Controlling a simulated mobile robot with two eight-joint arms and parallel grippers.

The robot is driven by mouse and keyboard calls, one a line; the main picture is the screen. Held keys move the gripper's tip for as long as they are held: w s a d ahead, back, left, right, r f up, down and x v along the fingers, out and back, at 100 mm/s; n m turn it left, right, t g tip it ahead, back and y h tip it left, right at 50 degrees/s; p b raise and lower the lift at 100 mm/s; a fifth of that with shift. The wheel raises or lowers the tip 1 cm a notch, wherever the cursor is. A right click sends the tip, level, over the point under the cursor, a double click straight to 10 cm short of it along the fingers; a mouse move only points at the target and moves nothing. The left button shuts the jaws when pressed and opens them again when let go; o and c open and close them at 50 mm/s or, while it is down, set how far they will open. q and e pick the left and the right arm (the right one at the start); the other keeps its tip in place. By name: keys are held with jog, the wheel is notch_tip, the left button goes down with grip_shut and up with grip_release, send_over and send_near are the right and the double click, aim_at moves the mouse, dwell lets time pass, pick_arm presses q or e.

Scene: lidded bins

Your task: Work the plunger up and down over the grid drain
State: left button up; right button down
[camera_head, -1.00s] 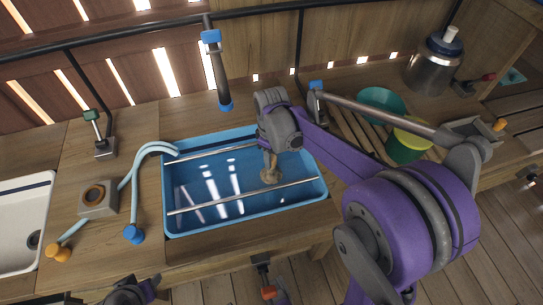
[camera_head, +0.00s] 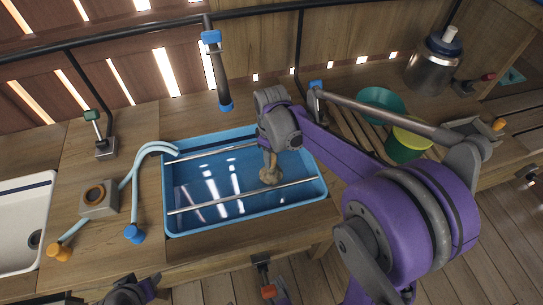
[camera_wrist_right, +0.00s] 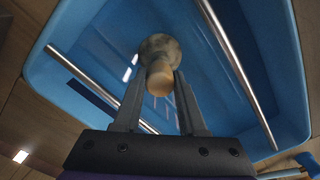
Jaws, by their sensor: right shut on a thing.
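The plunger (camera_head: 271,176) has a short wooden handle and a mottled brown-grey head. It is over the blue sink basin (camera_head: 175,228), between two metal rods. My right gripper (camera_head: 269,150) is shut on its handle from above. In the right wrist view the gripper fingers (camera_wrist_right: 160,84) stand on both sides of the plunger (camera_wrist_right: 160,53), handle end toward the camera. Whether the head touches the basin floor I cannot tell. No grid drain shows; the plunger and arm may hide it. A part of my left arm (camera_head: 128,293) shows at the bottom edge; its jaws cannot be made out.
Metal rods (camera_head: 245,195) cross the basin. Pale blue hoses (camera_head: 136,180) curve over its left rim. A hanging black-and-blue handle (camera_head: 218,80) is behind it. A green and yellow pot (camera_head: 404,150), a teal bowl (camera_head: 378,101) and a metal jar (camera_head: 433,72) stand to the right.

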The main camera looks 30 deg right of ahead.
pick_arm(q)
jog(key=shift+f+b, duration=0.4)
jog(key=shift+b, duration=0.05)
pick_arm(e)
jog(key=shift+f, duration=0.55)
pick_arm(q)
jog(key=shift+r, duration=0.1)
pick_arm(e)
jog(key=shift+r, duration=0.1)
pick_arm(q)
jog(key=shift+r+p, duration=0.4)
jog(key=shift+p, duration=0.05)
pick_arm(e)
jog(key=shift+r, duration=0.5)
pick_arm(q)
jog(key=shift+f+b, duration=0.3)
jog(key=shift+f, duration=0.05)
pick_arm(e)
jog(key=shift+f, duration=0.5)
pick_arm(q)
jog(key=shift+r+p, duration=0.35)
jog(key=shift+r, duration=0.05)
pick_arm(e)
jog(key=shift+r, duration=0.5)
